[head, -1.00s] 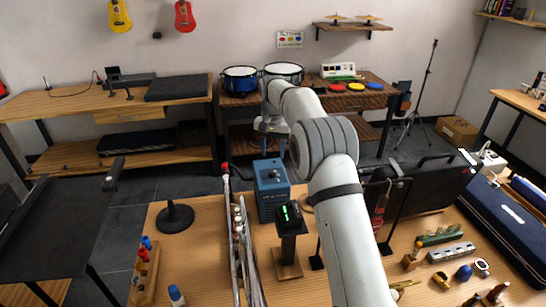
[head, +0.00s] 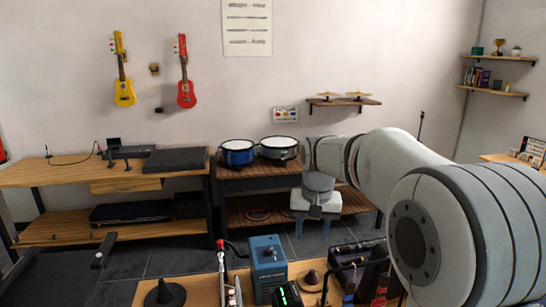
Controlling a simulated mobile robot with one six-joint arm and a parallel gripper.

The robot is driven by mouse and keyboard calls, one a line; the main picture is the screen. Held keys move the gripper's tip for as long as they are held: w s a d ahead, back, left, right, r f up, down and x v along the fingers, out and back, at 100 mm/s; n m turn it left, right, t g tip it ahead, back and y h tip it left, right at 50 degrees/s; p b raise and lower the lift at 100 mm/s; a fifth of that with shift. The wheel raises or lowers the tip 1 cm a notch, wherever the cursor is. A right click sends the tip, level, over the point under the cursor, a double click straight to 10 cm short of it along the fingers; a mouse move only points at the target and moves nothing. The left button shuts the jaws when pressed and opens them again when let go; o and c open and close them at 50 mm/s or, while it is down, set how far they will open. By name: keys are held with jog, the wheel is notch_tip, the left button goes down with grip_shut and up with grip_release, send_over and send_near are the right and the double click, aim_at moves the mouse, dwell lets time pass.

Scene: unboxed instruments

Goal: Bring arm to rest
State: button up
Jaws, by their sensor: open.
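My arm comes in from the right edge of the head view, its large white and grey joint close to the camera. It reaches left to my gripper (head: 313,226), which hangs pointing down near the middle of the picture. Its two fingers are spread apart with nothing visible between them. In the picture the gripper lies in front of the rear bench's lower shelf and above the front table's far edge. It appears clear of the things on the table. My arm hides the right part of the scene.
A blue box (head: 268,265), a black cone stand (head: 165,294), a small device with a green display (head: 288,294) and a dark open case (head: 357,262) stand on the front table. A blue drum (head: 238,152) and another drum (head: 279,148) sit on the rear bench. Dark floor lies between.

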jog(key=s+d+f, duration=0.2)
jog(key=s+d, duration=0.1)
jog(key=s, duration=0.9)
jog(key=s+d+f+n+t, duration=0.1)
jog(key=s+d+f, duration=0.2)
jog(key=s, duration=1)
jog(key=shift+f, duration=0.2)
jog(key=shift+a, duration=0.1)
